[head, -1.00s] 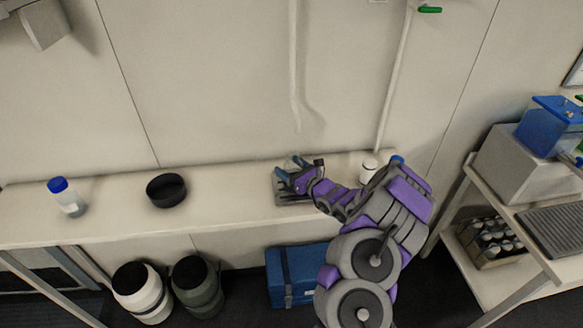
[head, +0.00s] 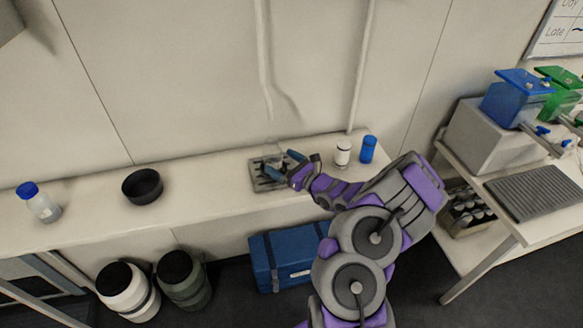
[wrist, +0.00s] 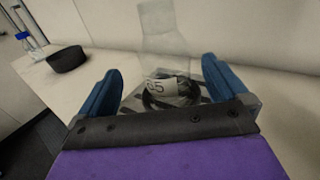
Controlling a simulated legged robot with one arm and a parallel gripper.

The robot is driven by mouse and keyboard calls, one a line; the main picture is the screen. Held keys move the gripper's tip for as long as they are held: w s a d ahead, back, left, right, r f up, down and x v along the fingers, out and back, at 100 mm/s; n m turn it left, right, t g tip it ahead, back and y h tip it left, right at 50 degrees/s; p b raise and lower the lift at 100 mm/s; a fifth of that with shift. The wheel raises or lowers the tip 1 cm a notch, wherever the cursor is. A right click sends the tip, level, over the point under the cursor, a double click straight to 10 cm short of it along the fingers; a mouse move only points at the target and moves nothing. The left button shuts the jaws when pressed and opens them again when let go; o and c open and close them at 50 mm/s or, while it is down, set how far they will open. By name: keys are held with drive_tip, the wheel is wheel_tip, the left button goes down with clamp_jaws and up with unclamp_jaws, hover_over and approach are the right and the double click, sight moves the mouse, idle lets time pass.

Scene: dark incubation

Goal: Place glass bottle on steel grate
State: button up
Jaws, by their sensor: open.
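A clear glass bottle with a pale label (wrist: 168,88) stands upright between my spread fingers in the wrist view. It shows only faintly in the head view (head: 270,163). Under it is a grey metal plate with dark slots, the steel grate (head: 258,184), on the long bench; its slotted surface also shows in the wrist view (wrist: 215,88). The bottle appears to rest on the grate; its base is partly hidden by my gripper. My gripper (head: 283,168) is open, at the grate's right side, with gaps between both blue fingers (wrist: 160,95) and the bottle.
On the bench (head: 210,195) are a blue-capped bottle (head: 42,205), a black bowl (head: 142,188), a white jar (head: 343,153) and a blue one (head: 368,150). A right-hand table holds a ribbed tray (head: 535,190) and blue and green containers. The wall is close behind the bench.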

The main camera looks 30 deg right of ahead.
drive_tip(key=s+d, duration=0.2)
drive_tip(key=s, duration=0.1)
drive_tip(key=shift+s+d+f, duration=0.15)
drive_tip(key=shift+s+d, duration=0.05)
drive_tip(key=shift+d, duration=0.1)
drive_tip(key=shift+s, duration=0.35)
drive_tip(key=shift+s+a, duration=0.1)
drive_tip(key=shift+a, duration=0.2)
drive_tip(key=a+r+n+g+y, duration=0.5)
drive_tip(key=a+r+n+y, duration=0.35)
drive_tip(key=a+r, duration=0.55)
drive_tip(key=s+a+r+n+g, duration=0.2)
drive_tip(key=s+a+n+g, duration=0.5)
drive_tip(key=a, duration=0.3)
drive_tip(key=s+a+r+n+g, duration=0.35)
drive_tip(key=s+a+n, duration=0.35)
drive_tip(key=s+a, duration=0.25)
drive_tip(key=s+a+f+n+g+h, duration=0.1)
drive_tip(key=s+n+g+h, duration=0.15)
drive_tip(key=s, duration=0.35)
drive_tip(key=s+f+n+g+h, duration=0.2)
drive_tip(key=s+n+h, duration=0.1)
drive_tip(key=s, duration=0.3)
drive_tip(key=s+d+n+t+h, duration=0.1)
drive_tip(key=s+d+n+h, duration=0.3)
drive_tip(key=s+d+h, duration=0.4)
drive_tip(key=s+d, duration=0.3)
drive_tip(key=d, duration=0.1)
drive_tip(key=shift+d+h, duration=0.25)
drive_tip(key=shift+h, duration=0.05)
